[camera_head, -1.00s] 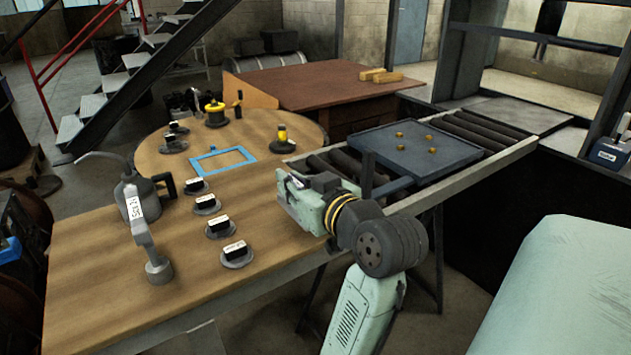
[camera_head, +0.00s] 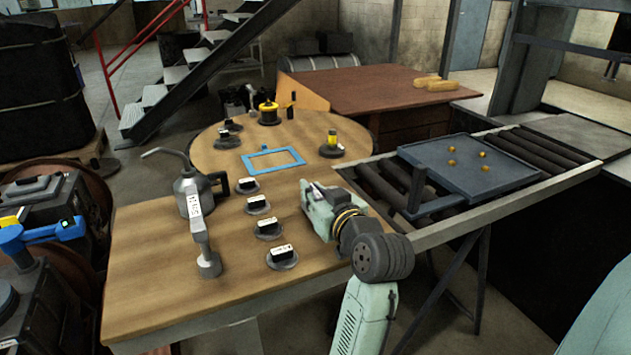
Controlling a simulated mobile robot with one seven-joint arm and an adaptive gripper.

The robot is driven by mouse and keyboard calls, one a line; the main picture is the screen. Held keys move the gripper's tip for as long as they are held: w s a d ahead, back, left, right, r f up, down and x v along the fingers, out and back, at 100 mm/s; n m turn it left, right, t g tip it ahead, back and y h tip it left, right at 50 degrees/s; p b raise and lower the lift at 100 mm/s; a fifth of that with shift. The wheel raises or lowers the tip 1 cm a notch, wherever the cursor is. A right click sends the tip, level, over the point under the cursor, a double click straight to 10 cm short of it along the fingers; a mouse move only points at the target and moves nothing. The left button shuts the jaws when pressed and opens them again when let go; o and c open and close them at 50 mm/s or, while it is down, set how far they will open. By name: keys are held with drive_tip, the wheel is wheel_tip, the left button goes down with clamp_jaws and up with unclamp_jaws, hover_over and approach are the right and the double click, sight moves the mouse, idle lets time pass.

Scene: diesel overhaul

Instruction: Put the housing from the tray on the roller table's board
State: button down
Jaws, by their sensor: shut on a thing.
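My gripper (camera_head: 312,204) is at the end of my mint-green wrist, over the right edge of the wooden table. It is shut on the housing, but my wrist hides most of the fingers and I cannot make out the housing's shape. The blue-grey board (camera_head: 440,152) lies on the roller table (camera_head: 545,147), to the right of and beyond my gripper. Several small brass pieces stand on the board and no housing is on it. A blue rectangular frame, perhaps the tray (camera_head: 272,168), lies empty on the wooden table, farther back than my gripper.
Several labelled dark discs (camera_head: 268,229) stand in a row left of my gripper. An oil can (camera_head: 186,188) and a grey labelled tool (camera_head: 207,262) stand farther left. A yellow-topped part (camera_head: 332,142) stands near the roller table. An upright post (camera_head: 417,188) rises at the board's near-left side.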

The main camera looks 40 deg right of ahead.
drive_tip(key=shift+f, duration=0.15)
drive_tip(key=c, duration=2.1)
unclamp_jaws()
drive_tip(key=shift+f, duration=0.25)
drive_tip(key=o, duration=0.5)
drive_tip(key=shift+r, duration=0.1)
drive_tip(key=shift+s+r, duration=0.1)
drive_tip(key=shift+r, duration=0.05)
drive_tip(key=b+v, duration=0.2)
drive_tip(key=v, duration=1)
